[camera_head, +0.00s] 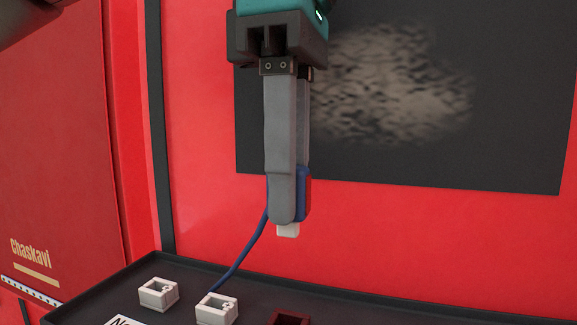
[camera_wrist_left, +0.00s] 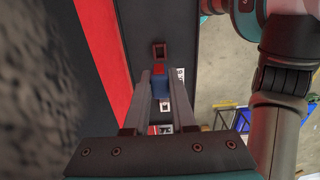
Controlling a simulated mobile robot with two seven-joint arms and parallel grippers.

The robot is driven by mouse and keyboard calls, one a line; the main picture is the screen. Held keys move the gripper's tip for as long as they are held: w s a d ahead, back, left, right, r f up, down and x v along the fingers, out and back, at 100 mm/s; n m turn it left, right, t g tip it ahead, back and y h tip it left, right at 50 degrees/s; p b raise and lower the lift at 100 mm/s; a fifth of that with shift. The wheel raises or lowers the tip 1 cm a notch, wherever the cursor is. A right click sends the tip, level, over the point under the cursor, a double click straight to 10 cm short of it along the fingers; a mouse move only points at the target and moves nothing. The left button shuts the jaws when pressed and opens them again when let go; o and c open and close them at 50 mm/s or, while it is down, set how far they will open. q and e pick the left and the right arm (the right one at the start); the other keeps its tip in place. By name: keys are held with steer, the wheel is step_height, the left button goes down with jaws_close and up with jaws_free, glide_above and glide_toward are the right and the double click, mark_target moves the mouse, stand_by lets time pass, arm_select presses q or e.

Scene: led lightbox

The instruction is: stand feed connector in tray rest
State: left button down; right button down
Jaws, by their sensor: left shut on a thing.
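My left gripper (camera_head: 285,215) is shut on the feed connector (camera_head: 305,190), a blue body with a red face and a white tip (camera_head: 288,230) pointing down. It hangs upright above the black tray (camera_head: 180,269), clear of it. A blue cable (camera_head: 245,250) runs from the connector down to the tray. In the left wrist view the connector (camera_wrist_left: 159,88) sits between the two fingers (camera_wrist_left: 159,90). Two white square rests (camera_head: 158,294) (camera_head: 217,309) and a dark red rest (camera_head: 290,319) stand on the tray. My right gripper is not in view.
A red wall with a dark panel (camera_head: 510,110) stands behind the tray. A red cabinet (camera_head: 55,150) lettered "Chaskavi" is at the left. The air around the held connector is free.

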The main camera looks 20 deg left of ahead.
mark_target(289, 235)
arm_select(q)
steer(key=shift+f+b, duration=2.05)
steer(key=shift+f, duration=1.3)
steer(key=shift+p, duration=0.4)
steer(key=shift+f+b, duration=0.85)
steer(key=shift+f, duration=0.2)
steer(key=c, duration=0.7)
jaws_free()
steer(key=shift+o, duration=0.2)
step_height(289, 235, up, 8)
steer(key=p, duration=0.8)
